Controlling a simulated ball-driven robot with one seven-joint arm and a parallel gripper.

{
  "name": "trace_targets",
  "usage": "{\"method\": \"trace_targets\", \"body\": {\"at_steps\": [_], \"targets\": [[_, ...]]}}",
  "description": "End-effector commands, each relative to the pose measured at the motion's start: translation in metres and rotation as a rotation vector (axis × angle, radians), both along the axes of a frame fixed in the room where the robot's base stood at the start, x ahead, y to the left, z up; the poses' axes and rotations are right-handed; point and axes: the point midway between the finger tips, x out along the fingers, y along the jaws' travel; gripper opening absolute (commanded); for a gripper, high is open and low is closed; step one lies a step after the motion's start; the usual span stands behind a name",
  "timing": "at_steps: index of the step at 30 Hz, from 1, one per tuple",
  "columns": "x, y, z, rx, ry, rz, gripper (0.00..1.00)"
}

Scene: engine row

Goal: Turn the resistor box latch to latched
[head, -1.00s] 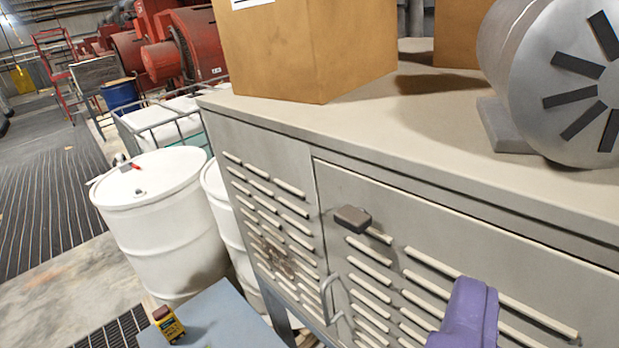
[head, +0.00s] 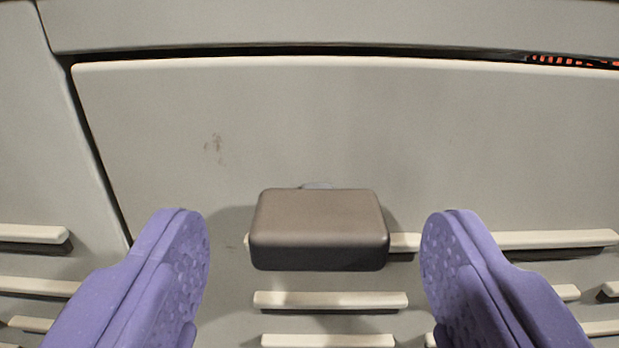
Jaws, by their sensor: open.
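The resistor box latch (head: 319,230) is a brown-grey rounded block on the front of the beige-grey resistor box door (head: 340,125). Its long side lies level in the picture, and a small grey pivot piece shows just above it. My gripper (head: 315,240) has two purple fingers, spread wide, one on each side of the latch. There is a clear gap between each finger and the latch, and nothing is held. The lower parts of the fingers run out of the picture.
Pale raised louvre slats (head: 330,300) stick out from the door below and beside the latch. A dark seam runs along the door's top and left edges. The door face above the latch is flat and clear.

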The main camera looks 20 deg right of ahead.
Motion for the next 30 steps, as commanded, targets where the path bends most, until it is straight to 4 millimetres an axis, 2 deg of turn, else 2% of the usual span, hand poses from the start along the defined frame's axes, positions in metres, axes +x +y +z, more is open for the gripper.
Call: {"method": "trace_targets", "body": {"at_steps": [4,12,13,20,30], "targets": [[0.014,-0.005,0.000,0.001,0.000,0.000,0.70],[0.017,-0.005,0.001,0.001,0.000,0.002,0.70],[0.017,-0.005,0.001,0.001,0.000,0.002,0.68],[0.017,-0.005,0.001,0.001,0.000,0.002,0.15],[0.017,-0.006,0.000,0.021,-0.009,0.001,0.14]]}}
